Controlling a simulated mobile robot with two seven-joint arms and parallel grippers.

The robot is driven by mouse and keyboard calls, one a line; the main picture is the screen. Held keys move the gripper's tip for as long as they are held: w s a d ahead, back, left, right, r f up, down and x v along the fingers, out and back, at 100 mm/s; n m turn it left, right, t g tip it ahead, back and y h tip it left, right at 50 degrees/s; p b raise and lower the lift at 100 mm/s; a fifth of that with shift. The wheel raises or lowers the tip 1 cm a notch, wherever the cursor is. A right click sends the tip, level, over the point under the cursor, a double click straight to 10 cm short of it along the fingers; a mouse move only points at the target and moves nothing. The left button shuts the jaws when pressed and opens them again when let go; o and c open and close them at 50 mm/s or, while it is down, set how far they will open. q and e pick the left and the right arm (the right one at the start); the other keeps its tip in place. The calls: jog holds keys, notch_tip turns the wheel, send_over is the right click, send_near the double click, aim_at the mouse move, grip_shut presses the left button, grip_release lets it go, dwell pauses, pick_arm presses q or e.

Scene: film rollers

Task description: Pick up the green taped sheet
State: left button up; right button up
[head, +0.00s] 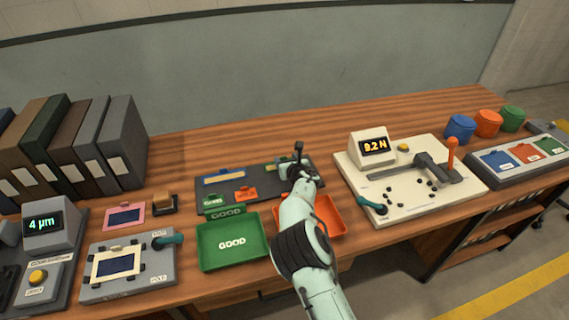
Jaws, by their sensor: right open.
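A green-edged piece (273,164), which looks like the green taped sheet, lies at the back right of the dark mat (190,185). My right gripper (294,164) is open over the right end of the mat, at this piece, and hides part of it. I cannot tell whether the fingers touch it. My left gripper is not in view.
On the mat are a tan strip (224,175), an orange tag (246,194) and a green tag (213,201). In front are a green GOOD tray (205,260) and an orange tray (334,216). A pink-framed sheet (125,217) and a cream-framed sheet (116,263) are left; a tester (435,200) is right.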

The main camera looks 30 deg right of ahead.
aim_at(284, 157)
jog(key=shift+p+x, duration=0.55)
jog(key=shift+x, duration=1.4)
jog(key=shift+f, duration=0.1)
grip_shut()
